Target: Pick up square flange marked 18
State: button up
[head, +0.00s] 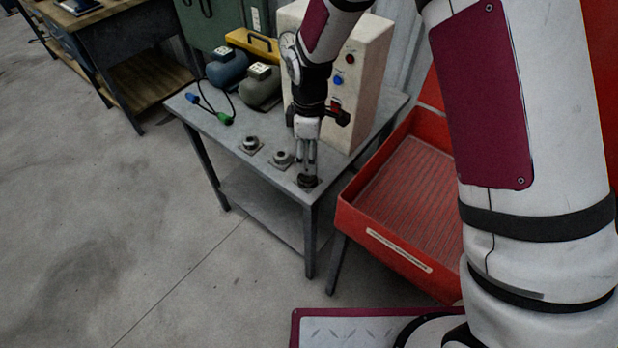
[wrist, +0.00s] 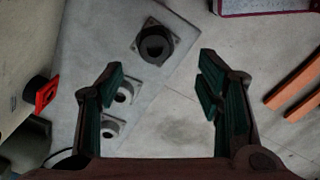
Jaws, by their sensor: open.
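Three flanges with square bases sit on the grey table (head: 222,133). A dark one (head: 309,182) is at the table's front corner and shows in the wrist view (wrist: 155,43). Two grey ones, a middle one (head: 283,158) and a far-left one (head: 250,145), sit behind it; they also show in the wrist view, the nearer (wrist: 123,93) and the farther (wrist: 110,128), partly beside the left finger. I cannot read an 18 on any. My gripper (head: 308,160) points down over the dark flange, open and empty; in the wrist view its fingertips (wrist: 160,72) are apart, with the dark flange beyond them.
A beige control box (head: 365,75) with buttons stands right behind my gripper. Two motors, one blue (head: 226,70) and one grey (head: 261,88), and a cable with a green plug (head: 225,118) are farther back. A red ribbed tray (head: 352,218) stands right of the table.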

send_over(307, 175)
jog(key=f, duration=0.4)
jog(key=shift+s+d+f, duration=0.2)
jog(key=shift+s+d, duration=0.05)
jog(key=shift+s, duration=0.1)
jog(key=shift+w+a+f+p, duration=0.1)
jog(key=shift+w+f+p, duration=0.1)
jog(key=shift+f, duration=0.6)
jog(key=shift+w+a+f+p, duration=0.1)
jog(key=shift+f+p, duration=0.1)
jog(key=shift+f, duration=0.55)
jog(key=shift+w+f+p, duration=0.1)
jog(key=shift+f+p, duration=0.1)
jog(key=shift+f, duration=0.6)
grip_shut()
